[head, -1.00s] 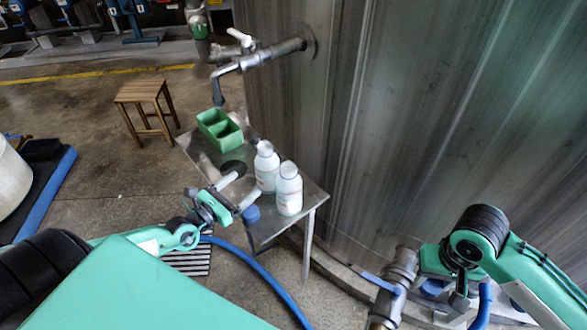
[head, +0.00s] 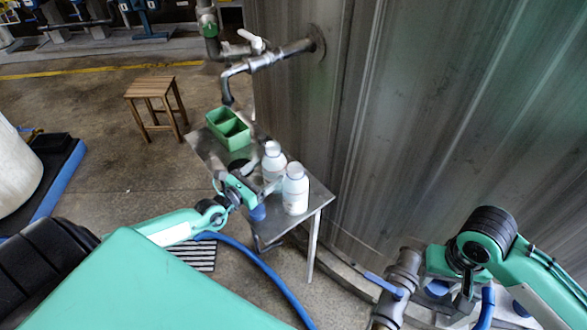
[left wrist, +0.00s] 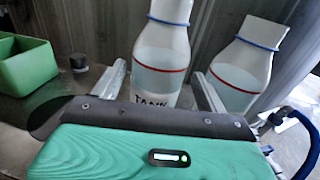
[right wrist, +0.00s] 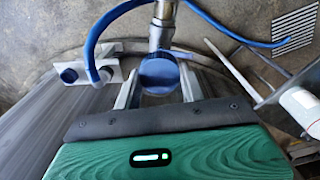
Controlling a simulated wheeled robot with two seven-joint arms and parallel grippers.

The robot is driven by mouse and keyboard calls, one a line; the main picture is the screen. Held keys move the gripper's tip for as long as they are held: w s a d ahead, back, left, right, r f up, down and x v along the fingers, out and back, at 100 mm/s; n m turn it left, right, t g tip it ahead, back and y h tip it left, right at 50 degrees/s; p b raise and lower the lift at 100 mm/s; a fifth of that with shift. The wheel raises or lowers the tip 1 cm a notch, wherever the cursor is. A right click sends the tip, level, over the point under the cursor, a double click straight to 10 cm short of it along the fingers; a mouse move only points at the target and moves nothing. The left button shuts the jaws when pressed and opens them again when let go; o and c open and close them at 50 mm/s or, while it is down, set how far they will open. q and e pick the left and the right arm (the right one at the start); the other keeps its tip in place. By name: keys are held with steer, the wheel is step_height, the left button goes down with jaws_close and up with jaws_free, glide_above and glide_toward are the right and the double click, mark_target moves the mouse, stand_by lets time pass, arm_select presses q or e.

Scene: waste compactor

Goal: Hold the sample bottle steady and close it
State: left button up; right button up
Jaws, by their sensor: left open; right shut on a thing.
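Two white bottles with blue neck rings stand upright on the small metal table: a rear one (head: 273,165) and a front one (head: 296,190). In the left wrist view, the bottle marked TANK (left wrist: 163,60) shows between the fingertips of my open left gripper (left wrist: 160,88); contact is not visible. The other bottle (left wrist: 243,65) is just right of the right finger. My right gripper (right wrist: 160,90) is shut on a round blue thing (right wrist: 159,74).
A green divided box (head: 229,130) sits at the table's far end, below a metal spout (head: 228,85). A large metal tank wall (head: 380,130) rises behind. A pipe with a blue lever (head: 384,284) is near my right gripper. A wooden stool (head: 150,95) stands left.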

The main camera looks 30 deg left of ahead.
mark_target(265, 171)
arm_select(q)
steer(key=x, duration=0.2)
steer(key=p+x, duration=0.1)
steer(key=shift+w+r, duration=0.25)
steer(key=shift+r, duration=0.05)
arm_select(e)
steer(key=shift+r, duration=0.6)
arm_select(q)
steer(key=shift+w+d+f, duration=0.1)
steer(key=shift+w+d, duration=0.05)
steer(key=shift+w, duration=0.4)
steer(key=c, duration=1.1)
